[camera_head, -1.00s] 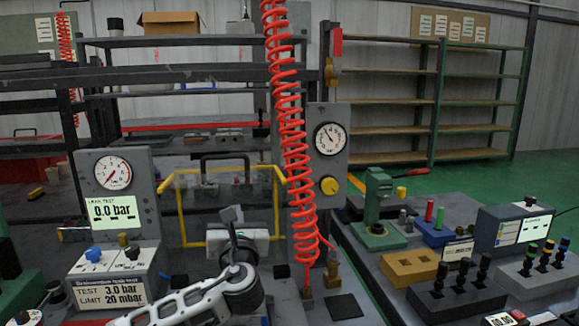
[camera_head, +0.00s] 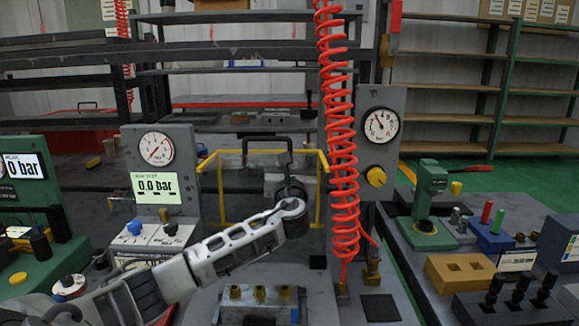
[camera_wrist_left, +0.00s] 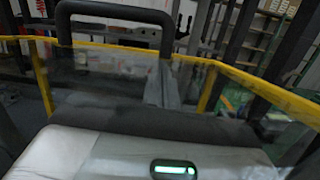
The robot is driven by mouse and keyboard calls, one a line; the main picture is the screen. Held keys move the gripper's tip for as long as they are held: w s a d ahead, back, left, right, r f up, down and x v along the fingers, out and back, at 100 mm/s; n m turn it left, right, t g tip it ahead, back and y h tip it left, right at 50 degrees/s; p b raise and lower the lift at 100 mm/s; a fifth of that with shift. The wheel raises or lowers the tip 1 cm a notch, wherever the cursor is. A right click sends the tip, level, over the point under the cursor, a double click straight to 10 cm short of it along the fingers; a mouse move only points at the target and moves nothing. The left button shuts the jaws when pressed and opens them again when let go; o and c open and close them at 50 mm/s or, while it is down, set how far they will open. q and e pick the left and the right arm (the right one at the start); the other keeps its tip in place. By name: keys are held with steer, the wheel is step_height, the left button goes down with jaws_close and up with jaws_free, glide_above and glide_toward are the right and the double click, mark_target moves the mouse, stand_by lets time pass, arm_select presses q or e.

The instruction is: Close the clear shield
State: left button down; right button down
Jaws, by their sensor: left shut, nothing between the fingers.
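The clear shield (camera_head: 235,192) has a yellow frame and stands upright behind the fixture with the brass fittings (camera_head: 258,292). Its black handle (camera_head: 250,139) is at the top. In the left wrist view the handle (camera_wrist_left: 115,10) and the clear panel with its yellow rim (camera_wrist_left: 215,66) are just ahead. My left gripper (camera_head: 290,172) is in front of the shield's right half, a little below the handle, with nothing in it. Its fingers are mostly hidden by my own wrist, and contact with the shield cannot be told. My right gripper is not in view.
A red coiled hose (camera_head: 340,130) hangs just right of the shield. A gauge panel (camera_head: 160,165) stands to the left, another gauge post (camera_head: 378,150) to the right. A green press (camera_head: 428,205) and a tan block (camera_head: 460,272) are on the right bench.

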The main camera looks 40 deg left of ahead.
arm_select(q)
steer(key=shift+w, duration=0.1)
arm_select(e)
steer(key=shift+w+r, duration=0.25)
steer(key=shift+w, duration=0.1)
